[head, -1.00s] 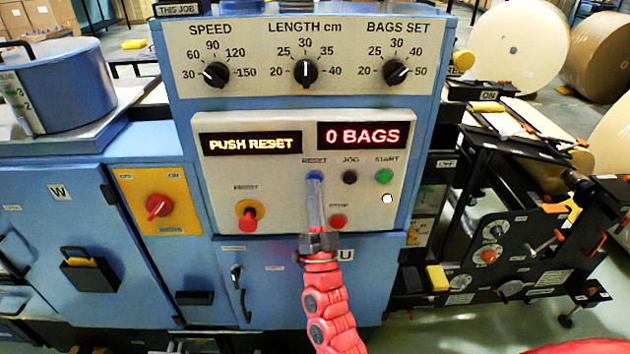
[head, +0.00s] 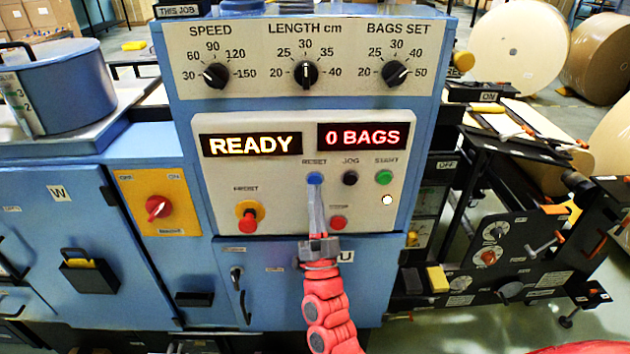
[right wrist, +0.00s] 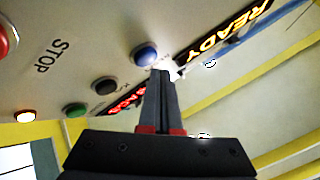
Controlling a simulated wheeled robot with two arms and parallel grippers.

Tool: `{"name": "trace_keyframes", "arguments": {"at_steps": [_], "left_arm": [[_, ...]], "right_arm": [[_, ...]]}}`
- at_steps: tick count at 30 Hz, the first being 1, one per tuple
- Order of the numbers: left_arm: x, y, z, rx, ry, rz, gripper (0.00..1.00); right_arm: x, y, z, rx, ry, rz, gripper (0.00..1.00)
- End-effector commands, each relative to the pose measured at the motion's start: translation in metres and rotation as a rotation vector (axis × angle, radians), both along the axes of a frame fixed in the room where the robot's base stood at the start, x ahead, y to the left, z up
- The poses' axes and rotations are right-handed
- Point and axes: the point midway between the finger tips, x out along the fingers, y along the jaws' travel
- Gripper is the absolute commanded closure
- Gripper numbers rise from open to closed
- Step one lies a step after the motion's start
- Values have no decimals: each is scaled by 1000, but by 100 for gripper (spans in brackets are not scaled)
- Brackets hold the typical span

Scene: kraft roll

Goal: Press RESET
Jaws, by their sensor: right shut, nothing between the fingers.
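The blue RESET button (head: 314,179) is on the white control panel, under its RESET label. In the right wrist view the blue button (right wrist: 145,54) shows just beyond the fingertips. My right gripper (head: 314,192) is shut and empty, its fingers pointing up at the button from below. Its fingertips (right wrist: 162,73) are close to the button; I cannot tell whether they touch it. The left display (head: 252,145) reads READY and the right display (head: 361,136) reads 0 BAGS. My left gripper is not in view.
A black JOG button (head: 350,177) and a green START button (head: 384,177) sit right of RESET. A red button (head: 338,222) is just right of my fingers. A red knob on yellow (head: 249,218) is lower left. Three dials line the panel above.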

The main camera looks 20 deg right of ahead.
Motion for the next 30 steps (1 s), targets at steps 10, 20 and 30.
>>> {"name": "trace_keyframes", "arguments": {"at_steps": [10,20,30], "left_arm": [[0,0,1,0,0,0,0],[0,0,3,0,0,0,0],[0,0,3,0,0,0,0]], "right_arm": [[-6,2,0,0,-1,1,100],[-37,11,-1,0,1,0,100],[-49,14,0,0,-1,0,100]]}}
